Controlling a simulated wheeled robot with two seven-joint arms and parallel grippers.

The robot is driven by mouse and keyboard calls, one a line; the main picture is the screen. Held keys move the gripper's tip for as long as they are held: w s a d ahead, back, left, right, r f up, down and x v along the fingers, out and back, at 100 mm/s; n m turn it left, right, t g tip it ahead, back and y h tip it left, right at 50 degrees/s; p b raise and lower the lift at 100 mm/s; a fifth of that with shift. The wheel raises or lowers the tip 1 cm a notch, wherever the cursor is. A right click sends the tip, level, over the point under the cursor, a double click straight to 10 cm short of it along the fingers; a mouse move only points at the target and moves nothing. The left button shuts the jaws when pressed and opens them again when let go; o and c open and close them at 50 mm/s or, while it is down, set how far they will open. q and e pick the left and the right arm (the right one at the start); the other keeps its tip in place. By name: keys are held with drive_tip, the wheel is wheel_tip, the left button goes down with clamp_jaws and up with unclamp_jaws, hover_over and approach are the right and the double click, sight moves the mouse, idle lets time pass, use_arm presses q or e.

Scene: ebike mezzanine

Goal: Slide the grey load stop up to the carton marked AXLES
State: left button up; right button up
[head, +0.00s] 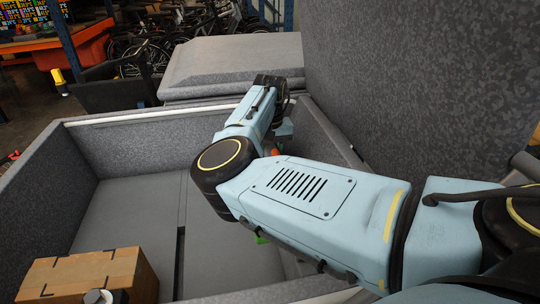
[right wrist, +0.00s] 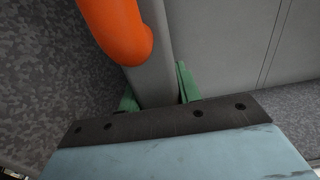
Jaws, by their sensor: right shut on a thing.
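A brown carton (head: 95,272) stands on the box floor at the lower left of the head view; no AXLES marking can be read from here. My right gripper (right wrist: 158,90) has its green fingers on either side of a grey bar, the grey load stop (right wrist: 152,80), and is shut on it. An orange rounded part (right wrist: 122,28) sits beside the bar, and a bit of orange also shows beyond my arm in the head view. My right arm hides most of the load stop there. My left gripper is not in view.
The grey-lined box has a left wall (head: 48,185) and a far wall with a pale rim (head: 150,116). A dark slot (head: 180,235) runs along its floor (head: 130,215). A tall grey panel (head: 430,80) rises at right. A small green thing (head: 262,239) shows under my arm.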

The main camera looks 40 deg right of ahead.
drive_tip(key=w+a+p, duration=0.3)
drive_tip(key=a, duration=0.2)
drive_tip(key=shift+a+p, duration=0.2)
drive_tip(key=shift+p, duration=0.2)
idle(0.4)
drive_tip(key=shift+w+a+r, duration=0.1)
drive_tip(key=shift+w+a+p, duration=0.3)
drive_tip(key=shift+w+a, duration=0.15)
drive_tip(key=shift+a, duration=0.4)
drive_tip(key=shift+w+a+p, duration=0.3)
drive_tip(key=shift+w+a, duration=0.15)
drive_tip(key=shift+a, duration=0.35)
drive_tip(key=shift+w+a+p, duration=0.3)
drive_tip(key=shift+w+a, duration=0.15)
drive_tip(key=shift+a, duration=0.4)
